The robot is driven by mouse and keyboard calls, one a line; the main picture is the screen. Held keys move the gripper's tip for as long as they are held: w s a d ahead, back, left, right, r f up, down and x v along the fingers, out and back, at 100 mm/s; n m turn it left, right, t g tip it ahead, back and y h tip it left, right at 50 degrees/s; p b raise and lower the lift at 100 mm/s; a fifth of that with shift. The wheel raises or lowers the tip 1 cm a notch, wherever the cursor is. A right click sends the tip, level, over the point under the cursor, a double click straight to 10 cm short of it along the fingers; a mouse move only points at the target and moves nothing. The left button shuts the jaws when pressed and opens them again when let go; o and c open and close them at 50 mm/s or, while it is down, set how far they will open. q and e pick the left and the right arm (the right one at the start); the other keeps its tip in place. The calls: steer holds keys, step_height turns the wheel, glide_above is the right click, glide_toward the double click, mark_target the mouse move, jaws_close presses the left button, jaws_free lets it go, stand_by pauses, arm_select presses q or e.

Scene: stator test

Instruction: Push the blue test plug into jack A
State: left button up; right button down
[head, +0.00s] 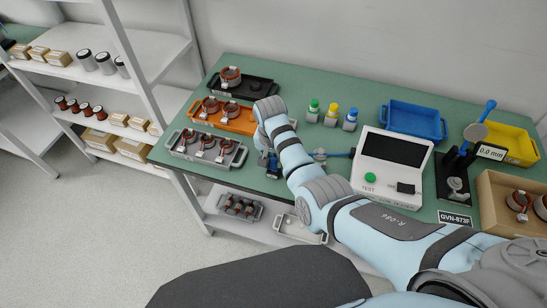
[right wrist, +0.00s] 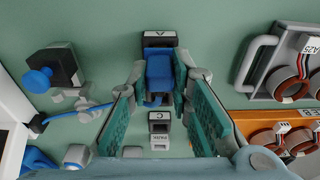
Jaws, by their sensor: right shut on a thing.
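In the right wrist view my right gripper (right wrist: 158,82) has its two teal-padded fingers closed on the sides of the blue test plug (right wrist: 159,70). The plug is against the dark block of jack A (right wrist: 158,39), whose white label reads A upside down. How deep the plug sits in the jack cannot be told. In the head view the blue plug (head: 273,168) shows low beside my right arm, near the table's front edge; the arm hides most of the jacks. My left gripper is not in view.
A white tester (head: 390,168) with a green TEST button stands right, a blue cable running from it to a grey connector (head: 320,154). An orange tray (head: 238,122) and a grey tray (head: 183,147) with stators lie left. A dark block with a blue knob (right wrist: 40,80) stands beside the gripper.

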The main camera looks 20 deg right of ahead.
steer(key=shift+f, duration=0.1)
stand_by(0.3)
steer(key=shift+f, duration=0.4)
steer(key=c, duration=1.4)
jaws_free()
steer(key=shift+o, duration=0.2)
step_height(320, 180, up, 12)
steer(key=s, duration=0.1)
steer(key=shift+s+a, duration=0.15)
steer(key=shift+a, duration=0.25)
